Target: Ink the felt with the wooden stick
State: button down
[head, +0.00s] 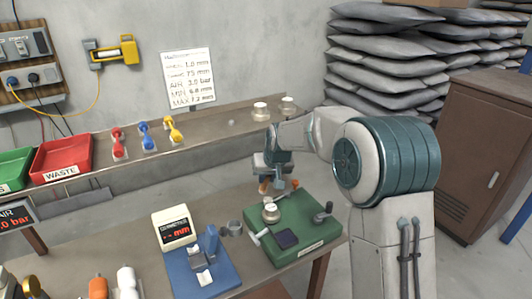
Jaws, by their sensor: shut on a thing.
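My gripper (272,172) is above the back left part of a green board (305,246) on the bench. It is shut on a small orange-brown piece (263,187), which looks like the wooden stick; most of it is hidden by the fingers. The piece appears to be above a round pale metal part (270,212) on the board; I cannot tell whether they touch. I cannot tell which part is the felt.
A crank with a dark knob (322,215) stands at the board's right. A blue fixture (204,265) and a display box (175,228) stand to the left. A shelf (215,135) with red, blue and yellow spools runs behind. Bare bench lies between the box and the shelf.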

jog(key=r, duration=0.2)
jog(key=r+p, duration=0.1)
jog(key=shift+s+d+r, duration=0.15)
jog(key=shift+s+r, duration=0.05)
jog(key=shift+s, duration=0.05)
jog(key=shift+r+p, duration=0.4)
jog(key=shift+r, duration=0.25)
jog(key=shift+r+p, duration=0.95)
jog(key=shift+r, duration=0.75)
jog(key=shift+f, duration=0.1)
jog(key=shift+f+b, duration=0.4)
jog(key=shift+b, duration=0.05)
jog(key=shift+r, duration=0.1)
